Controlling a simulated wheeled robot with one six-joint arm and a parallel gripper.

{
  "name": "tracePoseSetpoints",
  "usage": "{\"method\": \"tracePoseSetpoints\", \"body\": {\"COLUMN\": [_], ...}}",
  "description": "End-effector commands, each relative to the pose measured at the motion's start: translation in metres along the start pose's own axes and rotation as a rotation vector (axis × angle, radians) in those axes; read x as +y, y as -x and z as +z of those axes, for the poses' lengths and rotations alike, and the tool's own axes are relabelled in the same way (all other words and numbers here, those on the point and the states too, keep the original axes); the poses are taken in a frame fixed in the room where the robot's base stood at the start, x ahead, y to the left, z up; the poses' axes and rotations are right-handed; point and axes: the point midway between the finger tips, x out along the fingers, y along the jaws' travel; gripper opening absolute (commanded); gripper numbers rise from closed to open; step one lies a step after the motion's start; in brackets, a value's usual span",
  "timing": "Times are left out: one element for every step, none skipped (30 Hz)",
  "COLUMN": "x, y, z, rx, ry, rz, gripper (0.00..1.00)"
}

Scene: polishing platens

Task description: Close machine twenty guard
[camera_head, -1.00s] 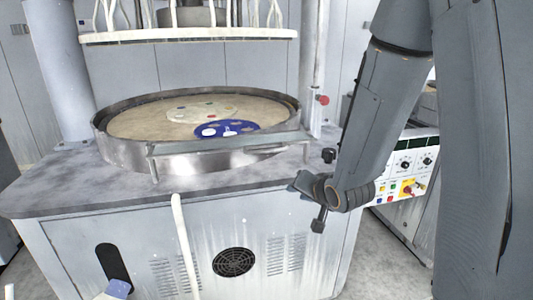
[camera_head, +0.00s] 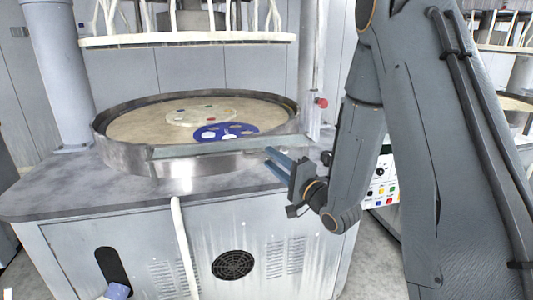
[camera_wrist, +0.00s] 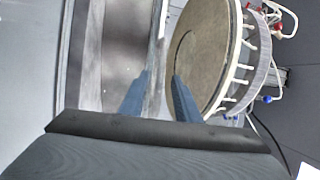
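The machine's round basin (camera_head: 120,155) holds a tan platen with a blue disc on its front part. The guard (camera_head: 215,150) shows as a pale, narrow strip along the basin's front rim; how far it is closed I cannot tell. My gripper (camera_head: 268,157) is at the right of the basin front, its two blue fingers pointing left near the guard's right end. In the wrist view my gripper (camera_wrist: 160,78) has its fingers apart, with a thin grey bar (camera_wrist: 156,55) showing between or just beyond them. Contact cannot be told.
A white ring with hoses (camera_head: 190,39) hangs above the basin. A post with a red knob (camera_head: 321,103) stands to the right. A control panel (camera_head: 381,190) is partly hidden behind my arm. The grey worktop (camera_head: 70,190) is clear at left.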

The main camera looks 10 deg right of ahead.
Motion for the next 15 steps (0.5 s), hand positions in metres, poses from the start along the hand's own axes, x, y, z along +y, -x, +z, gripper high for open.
{"method": "tracePoseSetpoints", "body": {"x": [-0.002,-0.002,-0.002,-0.001,-0.001,-0.001,-0.001,-0.001,-0.001,-0.001,0.0,0.0,0.0,0.0,0.0], "y": [-0.008,-0.012,-0.017,-0.021,-0.024,-0.028,-0.03,-0.032,-0.033,-0.034,-0.035,-0.036,-0.036,-0.036,-0.036], "z": [0.002,0.002,0.001,0.001,0.001,0.001,0.001,0.001,0.001,0.001,0.0,0.0,0.0,0.0,0.0], "rx": [-0.004,-0.003,-0.002,-0.002,-0.002,-0.002,-0.002,-0.002,-0.001,-0.001,0.0,0.0,0.0,0.0,0.0], "ry": [0.001,0.001,0.001,0.001,0.001,0.001,0.001,0.001,0.001,0.001,0.001,0.001,0.001,0.001,0.001], "rz": [-0.002,-0.001,-0.001,0.0,0.0,0.0,-0.001,0.0,0.0,0.0,0.0,0.0,0.0,0.0,0.001], "gripper": [0.29,0.29,0.29,0.29,0.29,0.29,0.29,0.29,0.29,0.29,0.29,0.29,0.29,0.29,0.29]}}
